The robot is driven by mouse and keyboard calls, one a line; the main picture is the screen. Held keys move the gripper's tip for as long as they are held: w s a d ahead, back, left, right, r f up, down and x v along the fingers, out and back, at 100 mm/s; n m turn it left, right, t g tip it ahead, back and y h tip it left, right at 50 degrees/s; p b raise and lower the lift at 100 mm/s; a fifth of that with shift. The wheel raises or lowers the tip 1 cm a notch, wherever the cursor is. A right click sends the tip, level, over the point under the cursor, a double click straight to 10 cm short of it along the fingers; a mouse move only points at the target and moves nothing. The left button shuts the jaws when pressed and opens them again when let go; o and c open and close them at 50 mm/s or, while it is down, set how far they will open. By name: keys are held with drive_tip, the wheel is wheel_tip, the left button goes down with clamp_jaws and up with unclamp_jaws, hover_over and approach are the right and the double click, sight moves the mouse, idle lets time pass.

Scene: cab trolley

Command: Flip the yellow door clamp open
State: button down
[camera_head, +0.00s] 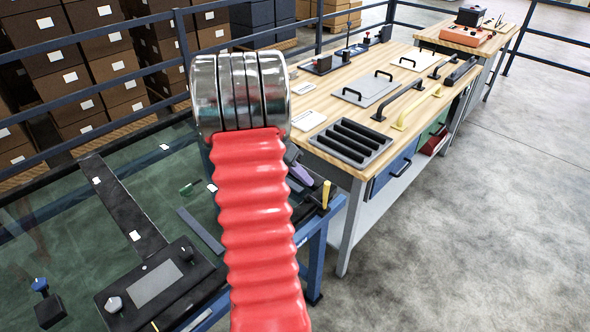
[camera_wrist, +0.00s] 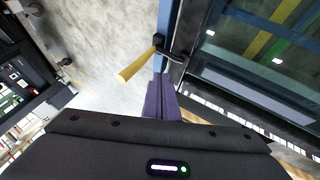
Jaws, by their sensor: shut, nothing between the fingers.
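The yellow door clamp lever (camera_head: 326,194) stands up at the right edge of the blue trolley frame in the head view. In the wrist view the yellow lever (camera_wrist: 137,65) slants out from a dark clamp base on the blue frame (camera_wrist: 163,30). A black clamp arm reaches right toward the black-edged glass door (camera_wrist: 235,75). My gripper (camera_wrist: 161,78) has purple fingers, shut together with nothing between them. The fingertips are just right of the lever in the wrist view; contact cannot be told. In the head view my red arm hides part of the area, and only some purple shows.
A black panel with a grey screen (camera_head: 155,284) lies on the glass at lower left. A wooden workbench (camera_head: 322,105) with handles, including a yellow one, stands close behind at right. Dark railings and stacked boxes (camera_head: 85,55) are behind. The grey floor at right is clear.

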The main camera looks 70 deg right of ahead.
drive_tip(key=shift+s+a+r, duration=0.1)
drive_tip(key=shift+s+a, duration=0.1)
drive_tip(key=shift+s, duration=0.6)
drive_tip(key=shift+s+a, duration=0.2)
drive_tip(key=shift+s, duration=0.6)
